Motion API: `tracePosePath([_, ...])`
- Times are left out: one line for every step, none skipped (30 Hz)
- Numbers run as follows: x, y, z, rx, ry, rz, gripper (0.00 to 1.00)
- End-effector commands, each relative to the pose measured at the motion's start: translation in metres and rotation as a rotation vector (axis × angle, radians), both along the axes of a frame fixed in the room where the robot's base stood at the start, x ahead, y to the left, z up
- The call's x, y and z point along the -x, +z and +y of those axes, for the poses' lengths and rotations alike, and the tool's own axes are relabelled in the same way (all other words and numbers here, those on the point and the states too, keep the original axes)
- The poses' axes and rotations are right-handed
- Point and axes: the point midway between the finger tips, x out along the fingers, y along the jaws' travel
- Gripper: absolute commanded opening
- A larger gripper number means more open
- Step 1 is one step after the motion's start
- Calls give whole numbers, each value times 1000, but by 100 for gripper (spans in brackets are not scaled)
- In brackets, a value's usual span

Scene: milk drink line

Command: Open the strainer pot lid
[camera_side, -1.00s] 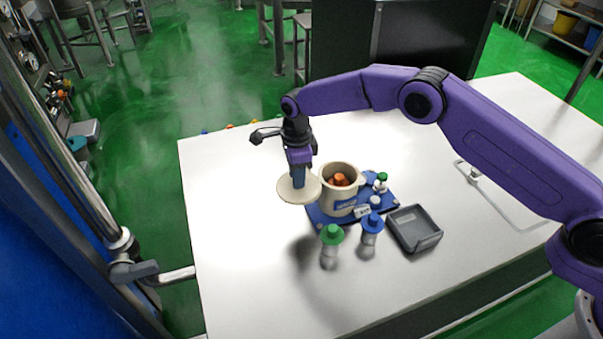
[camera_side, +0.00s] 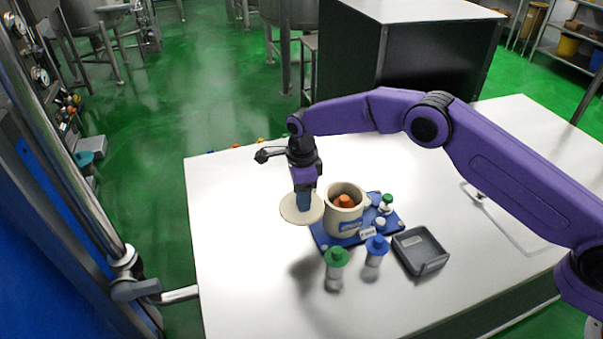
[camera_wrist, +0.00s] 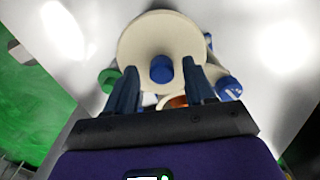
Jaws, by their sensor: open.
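The strainer pot (camera_side: 345,215) is a cream pot on a blue base, and its top is uncovered. An orange thing (camera_side: 344,201) shows inside it. The round cream lid (camera_side: 288,210) is off the pot's mouth, at its left side; I cannot tell if it touches the table or the pot. My gripper (camera_side: 304,208) points down over the lid. In the wrist view the lid (camera_wrist: 160,30) has a blue knob (camera_wrist: 161,69) that sits between the open fingers of my gripper (camera_wrist: 162,80), with gaps at both sides. The pot is mostly hidden there.
The blue base (camera_side: 322,238) also holds small capped bottles (camera_side: 386,205). A green-capped shaker (camera_side: 336,262) and a blue-capped shaker (camera_side: 376,250) stand in front of the pot. A grey tray (camera_side: 420,250) lies to the right. The left part of the white table (camera_side: 235,220) is clear.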

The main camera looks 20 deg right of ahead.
Motion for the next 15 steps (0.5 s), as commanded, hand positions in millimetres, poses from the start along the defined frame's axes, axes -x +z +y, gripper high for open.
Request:
tracePosePath([-1, 6, 0, -2, 0, -3, 54])
tracePosePath([-1, 9, 0, -2, 0, -3, 54])
tracePosePath([-1, 15, 0, -2, 0, -3, 54])
tracePosePath([-1, 20, 0, -2, 0, -3, 54])
tracePosePath([-1, 26, 0, -2, 0, -4, 54])
tracePosePath([-1, 34, 0, -2, 0, -4, 54])
tracePosePath([-1, 40, 0, -2, 0, -4, 54])
tracePosePath([-1, 47, 0, -3, 0, -5, 54])
tracePosePath([-1, 55, 0, -2, 0, -4, 54])
tracePosePath([-1, 62, 0, -3, 0, -5, 54])
tracePosePath([-1, 68, 0, -2, 0, -4, 54])
tracePosePath([-1, 77, 0, -2, 0, -4, 54])
tracePosePath([-1, 83, 0, -2, 0, -4, 54])
tracePosePath([-1, 89, 0, -2, 0, -4, 54])
tracePosePath([-1, 98, 0, -2, 0, -4, 54])
